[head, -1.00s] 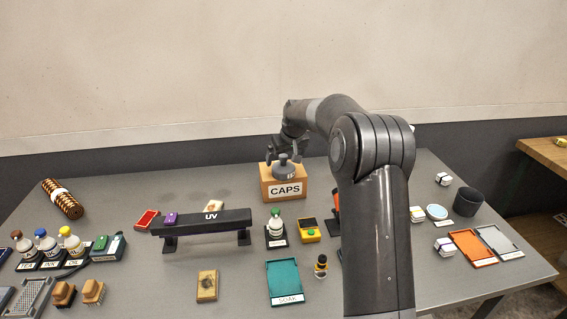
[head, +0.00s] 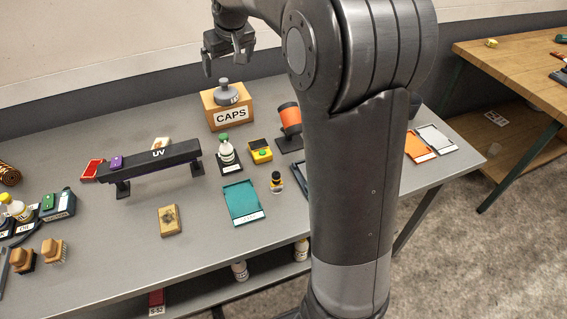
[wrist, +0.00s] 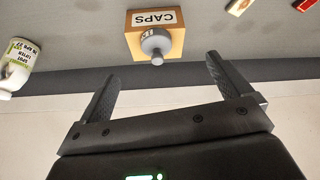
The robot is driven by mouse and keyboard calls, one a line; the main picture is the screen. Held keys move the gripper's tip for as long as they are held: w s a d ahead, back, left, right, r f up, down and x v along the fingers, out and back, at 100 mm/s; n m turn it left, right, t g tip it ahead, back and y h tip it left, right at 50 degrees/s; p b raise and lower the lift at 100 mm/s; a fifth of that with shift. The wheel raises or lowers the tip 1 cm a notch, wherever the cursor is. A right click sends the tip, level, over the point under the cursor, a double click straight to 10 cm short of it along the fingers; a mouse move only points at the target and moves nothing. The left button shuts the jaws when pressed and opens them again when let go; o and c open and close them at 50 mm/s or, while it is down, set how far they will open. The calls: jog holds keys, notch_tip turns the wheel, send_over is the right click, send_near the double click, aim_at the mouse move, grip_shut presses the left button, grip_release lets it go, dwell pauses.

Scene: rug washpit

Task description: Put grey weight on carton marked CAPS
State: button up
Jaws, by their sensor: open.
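The grey weight (head: 226,94) sits upright on top of the carton marked CAPS (head: 231,116), near the back of the table. The wrist view also shows the weight (wrist: 156,44) on the carton (wrist: 141,20), upside down in that picture. My gripper (head: 223,66) is open and empty, raised above the weight and clear of it. In the wrist view its two fingers (wrist: 165,88) are spread apart with nothing between them.
A black UV lamp bar (head: 150,160) stands left of the carton. The wall is close behind.

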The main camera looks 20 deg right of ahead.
jog(key=s+r, duration=0.3)
jog(key=s, duration=0.8)
jog(key=s+f+m, duration=0.1)
jog(key=s+f, duration=0.2)
jog(key=s, duration=1)
jog(key=s+d+f+m, duration=0.1)
jog(key=s+f, duration=0.2)
jog(key=s, duration=1)
jog(key=shift+f+m+t+h, duration=0.2)
jog(key=shift+m+t+h, duration=0.1)
jog(key=shift+t, duration=0.1)
